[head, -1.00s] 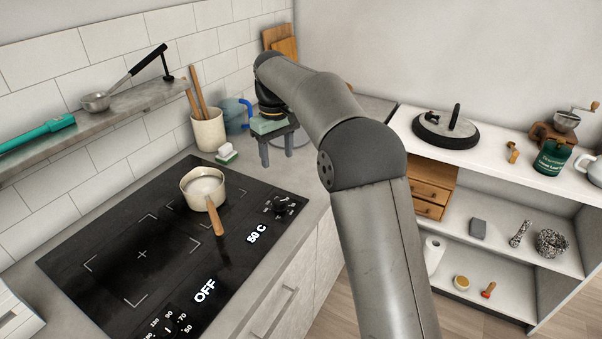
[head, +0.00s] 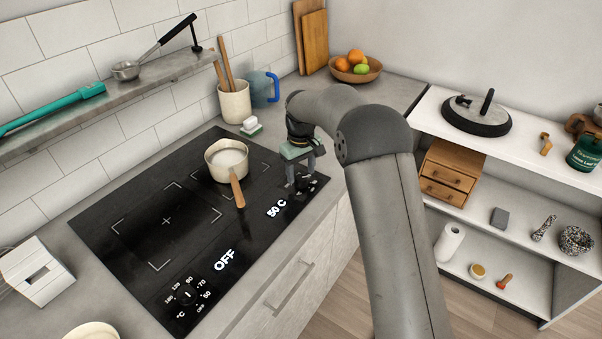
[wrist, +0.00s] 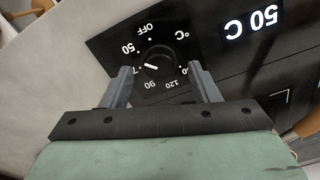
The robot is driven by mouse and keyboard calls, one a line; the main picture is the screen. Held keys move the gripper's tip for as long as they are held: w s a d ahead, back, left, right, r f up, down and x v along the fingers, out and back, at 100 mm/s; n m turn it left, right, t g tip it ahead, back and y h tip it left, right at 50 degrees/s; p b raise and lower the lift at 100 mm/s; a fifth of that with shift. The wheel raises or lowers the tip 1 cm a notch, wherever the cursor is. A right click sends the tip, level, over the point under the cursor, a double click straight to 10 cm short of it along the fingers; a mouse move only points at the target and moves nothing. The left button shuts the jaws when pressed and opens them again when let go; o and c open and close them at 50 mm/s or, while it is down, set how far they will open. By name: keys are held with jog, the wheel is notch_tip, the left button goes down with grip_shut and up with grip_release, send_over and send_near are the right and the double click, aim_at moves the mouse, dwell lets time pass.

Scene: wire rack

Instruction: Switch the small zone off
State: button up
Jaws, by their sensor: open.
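The small zone's dark knob (wrist: 161,67) sits between my fingertips in the wrist view, inside a ring of white marks from OFF through 50 to 120 and beyond. Its white pointer line is on the side of the 50 and 70 marks. The display (head: 277,208) beside it reads 50 C; it also shows in the wrist view (wrist: 251,23). My gripper (head: 303,180) is open, low over the hob's right corner, a finger on either side of the knob. I cannot tell whether the fingers touch it. In the head view, my gripper partly hides the knob.
A cream saucepan (head: 226,160) with white contents stands on the hob (head: 130,235), its wooden handle (head: 237,192) pointing toward the front. A second knob (head: 186,295) has a display (head: 225,260) reading OFF.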

jog(key=shift+f, duration=1.05)
jog(key=c, duration=1)
jog(key=shift+o, duration=0.2)
jog(key=shift+m, duration=0.4)
jog(key=m+b, duration=0.1)
jog(key=m, duration=0.2)
jog(key=shift+m, duration=0.3)
jog(key=shift+r+m+b, duration=0.15)
jog(key=shift+m+b, duration=0.4)
jog(key=shift+m, duration=1.65)
